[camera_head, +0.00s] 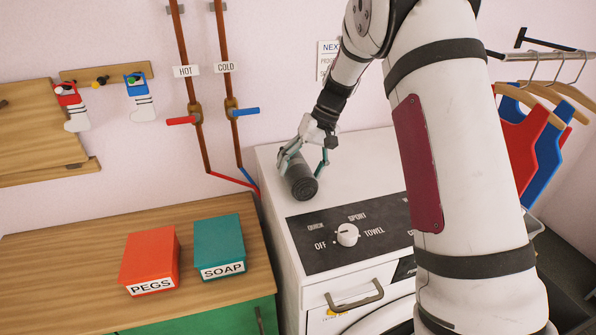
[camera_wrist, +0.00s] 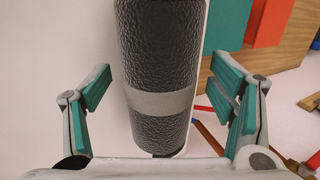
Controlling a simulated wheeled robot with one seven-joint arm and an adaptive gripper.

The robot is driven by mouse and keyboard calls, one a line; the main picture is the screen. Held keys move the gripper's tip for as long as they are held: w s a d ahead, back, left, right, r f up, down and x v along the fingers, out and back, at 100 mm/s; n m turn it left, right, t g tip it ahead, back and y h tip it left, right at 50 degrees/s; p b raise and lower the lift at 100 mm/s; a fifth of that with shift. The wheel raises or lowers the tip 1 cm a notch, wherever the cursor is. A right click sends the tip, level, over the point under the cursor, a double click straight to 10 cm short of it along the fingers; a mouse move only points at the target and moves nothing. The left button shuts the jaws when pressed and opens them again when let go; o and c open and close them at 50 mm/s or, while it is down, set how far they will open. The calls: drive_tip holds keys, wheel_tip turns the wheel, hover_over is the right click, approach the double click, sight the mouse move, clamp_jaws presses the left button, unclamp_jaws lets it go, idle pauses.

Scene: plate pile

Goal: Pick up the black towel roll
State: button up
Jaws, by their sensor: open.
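The black towel roll (camera_head: 301,182) lies on its side on top of the white washing machine (camera_head: 370,160). In the wrist view the roll (camera_wrist: 155,50) has a dark textured surface with a grey band around it. My gripper (camera_head: 306,163) is at the roll in the head view. In the wrist view my gripper (camera_wrist: 165,90) is open, with one green-padded finger on each side of the roll. Gaps show between both pads and the roll. The roll's far end is cut off by the wrist view's top edge.
A red PEGS box (camera_head: 149,260) and a teal SOAP box (camera_head: 219,245) stand on the wooden counter (camera_head: 60,265) at left. Hot and cold pipes (camera_head: 228,90) run down the wall behind. The machine's dial (camera_head: 347,234) is in front of the roll. Clothes hang (camera_head: 530,140) at right.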

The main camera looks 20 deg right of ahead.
drive_tip(key=shift+a+f, duration=0.25)
drive_tip(key=shift+f, duration=0.35)
drive_tip(key=c, duration=1.4)
